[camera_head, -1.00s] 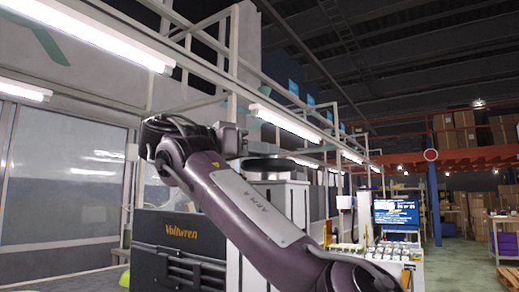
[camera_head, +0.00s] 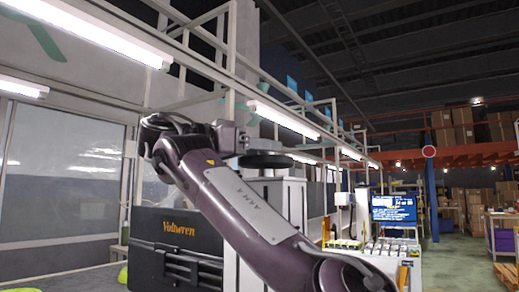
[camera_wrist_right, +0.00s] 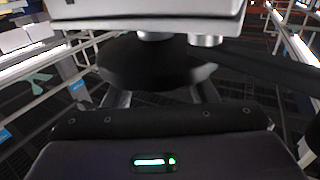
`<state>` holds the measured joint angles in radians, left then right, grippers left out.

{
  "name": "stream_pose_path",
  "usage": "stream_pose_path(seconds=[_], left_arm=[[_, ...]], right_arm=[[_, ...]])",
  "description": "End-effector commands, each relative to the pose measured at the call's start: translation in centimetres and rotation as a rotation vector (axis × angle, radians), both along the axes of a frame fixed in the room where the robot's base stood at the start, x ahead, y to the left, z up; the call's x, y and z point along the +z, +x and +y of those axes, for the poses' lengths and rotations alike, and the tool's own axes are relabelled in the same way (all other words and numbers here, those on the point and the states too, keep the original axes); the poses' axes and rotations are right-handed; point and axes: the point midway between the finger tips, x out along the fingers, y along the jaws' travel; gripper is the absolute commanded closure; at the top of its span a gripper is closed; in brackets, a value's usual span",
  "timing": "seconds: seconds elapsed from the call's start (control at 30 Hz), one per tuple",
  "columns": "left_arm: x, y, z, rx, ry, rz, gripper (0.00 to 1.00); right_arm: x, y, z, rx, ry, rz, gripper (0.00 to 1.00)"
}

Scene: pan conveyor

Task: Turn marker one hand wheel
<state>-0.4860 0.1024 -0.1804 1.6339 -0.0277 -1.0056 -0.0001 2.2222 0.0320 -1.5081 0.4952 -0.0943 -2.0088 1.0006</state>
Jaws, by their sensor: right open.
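The hand wheel appears to be a black disc (camera_head: 267,160) near the middle of the head view, by the top of a pale upright housing. My right arm rises from the lower right and bends back, and its gripper (camera_head: 247,145) is at the disc's upper left. In the right wrist view the dark disc (camera_wrist_right: 150,65) fills the space ahead of my open right gripper (camera_wrist_right: 163,95). Its fingers reach up to the disc's lower edge in the picture. I cannot tell whether they touch it. No marking shows on the disc. My left gripper is out of view.
A pale grey block (camera_wrist_right: 150,12) hangs close over the disc in the wrist view. In the head view a black Voltwren case (camera_head: 177,250) stands at lower left, and a blue screen (camera_head: 393,209) stands above a bench at right. Lamps and white frame bars run overhead.

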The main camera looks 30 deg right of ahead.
Motion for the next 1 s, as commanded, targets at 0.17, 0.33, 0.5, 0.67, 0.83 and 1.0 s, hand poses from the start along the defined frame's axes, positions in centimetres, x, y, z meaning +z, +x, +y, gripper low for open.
stream_pose_path(seconds=[0.17,0.33,0.5,0.67,0.83,1.0], left_arm=[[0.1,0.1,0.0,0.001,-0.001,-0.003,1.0],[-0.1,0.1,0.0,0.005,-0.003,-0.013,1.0],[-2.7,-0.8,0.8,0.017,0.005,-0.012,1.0],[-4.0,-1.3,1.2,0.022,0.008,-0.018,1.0],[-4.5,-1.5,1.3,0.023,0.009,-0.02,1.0],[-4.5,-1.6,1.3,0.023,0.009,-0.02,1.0]], right_arm=[[0.1,0.0,1.0,0.003,-0.002,0.0,0.48],[0.2,-0.1,3.7,0.003,-0.002,-0.001,0.48],[0.2,-0.2,6.2,0.0,-0.001,0.0,0.48],[0.1,-0.3,7.4,-0.002,0.0,0.0,0.48],[0.0,-0.3,7.7,-0.002,0.0,0.0,0.48],[0.0,-0.3,7.7,-0.002,0.0,0.0,0.48]])
